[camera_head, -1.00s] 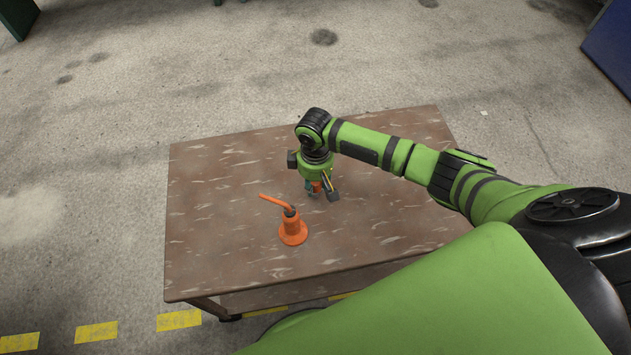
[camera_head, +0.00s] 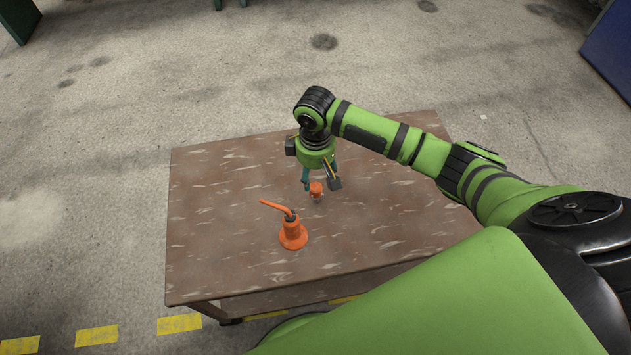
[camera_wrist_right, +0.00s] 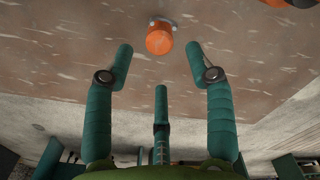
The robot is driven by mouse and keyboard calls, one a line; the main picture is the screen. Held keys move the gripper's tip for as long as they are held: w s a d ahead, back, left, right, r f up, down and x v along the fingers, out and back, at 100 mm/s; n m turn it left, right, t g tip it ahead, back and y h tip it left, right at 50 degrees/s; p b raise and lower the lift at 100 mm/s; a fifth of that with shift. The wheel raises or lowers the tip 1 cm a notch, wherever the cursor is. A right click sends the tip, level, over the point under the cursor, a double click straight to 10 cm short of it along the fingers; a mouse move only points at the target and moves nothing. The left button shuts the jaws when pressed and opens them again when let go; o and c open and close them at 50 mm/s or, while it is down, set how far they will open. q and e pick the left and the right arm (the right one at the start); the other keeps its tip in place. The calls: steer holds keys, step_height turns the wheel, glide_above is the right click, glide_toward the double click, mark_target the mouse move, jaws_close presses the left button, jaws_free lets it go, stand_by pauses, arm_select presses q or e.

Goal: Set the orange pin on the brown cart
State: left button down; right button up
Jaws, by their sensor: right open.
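The orange pin (camera_head: 316,189) stands on the brown cart (camera_head: 215,215), near the middle of its top. In the right wrist view the pin (camera_wrist_right: 159,40) shows its round orange end, with a greyish part behind it, just beyond the fingertips. My right gripper (camera_head: 311,184) is above the cart top, just over the pin. In the right wrist view its teal fingers (camera_wrist_right: 158,60) are spread apart and empty, and the pin is clear of them. My left gripper is not in view.
An orange oil-can-like object (camera_head: 292,234) with a bent spout stands on the cart, in front and left of the pin. The left part of the cart top is bare. A blue panel (camera_head: 612,50) stands at the upper right.

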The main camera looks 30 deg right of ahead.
mark_target(316, 187)
step_height(316, 187, up, 5)
stand_by(0.8)
